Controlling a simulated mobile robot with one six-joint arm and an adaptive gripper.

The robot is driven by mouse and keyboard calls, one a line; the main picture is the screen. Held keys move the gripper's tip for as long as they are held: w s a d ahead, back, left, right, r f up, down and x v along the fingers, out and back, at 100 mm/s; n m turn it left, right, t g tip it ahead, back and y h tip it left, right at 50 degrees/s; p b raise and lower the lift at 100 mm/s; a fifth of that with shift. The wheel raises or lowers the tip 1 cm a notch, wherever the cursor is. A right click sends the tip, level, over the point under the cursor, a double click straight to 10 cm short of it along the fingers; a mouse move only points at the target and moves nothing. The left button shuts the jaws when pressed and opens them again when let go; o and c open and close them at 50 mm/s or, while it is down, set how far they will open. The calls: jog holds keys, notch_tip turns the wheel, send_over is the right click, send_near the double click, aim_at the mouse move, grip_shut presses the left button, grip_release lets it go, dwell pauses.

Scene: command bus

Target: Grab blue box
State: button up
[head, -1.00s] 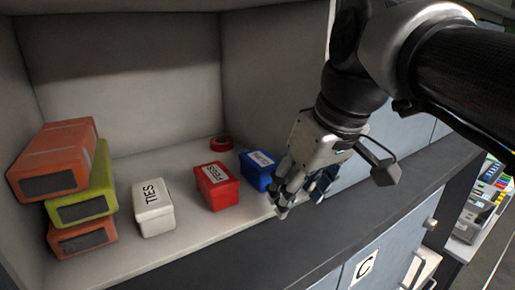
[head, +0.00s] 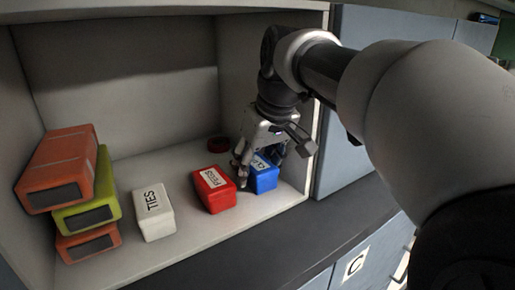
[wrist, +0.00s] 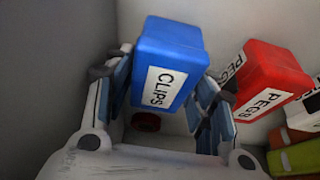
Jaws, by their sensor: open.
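The blue box (head: 264,176) stands on the shelf floor near the right wall of the cubby. In the wrist view the blue box (wrist: 168,62) shows a white label reading CLIPS. My gripper (head: 258,170) is over it from above, partly hiding its top. In the wrist view my gripper (wrist: 160,95) is open, with one finger on the left of the box and the other on its right. The left finger overlaps the box's edge in the picture; I cannot tell whether it touches.
A red PEGS box (head: 214,190) stands close to the left of the blue box. A white TIES box (head: 153,213) and stacked orange and green cases (head: 85,212) are farther left. A red roll (head: 218,145) lies behind. The cubby's right wall (head: 300,150) is close.

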jog(key=shift+s+d+f, duration=0.1)
jog(key=shift+s+d, duration=0.05)
jog(key=shift+s, duration=0.15)
jog(key=shift+w, duration=0.2)
jog(key=c, duration=0.8)
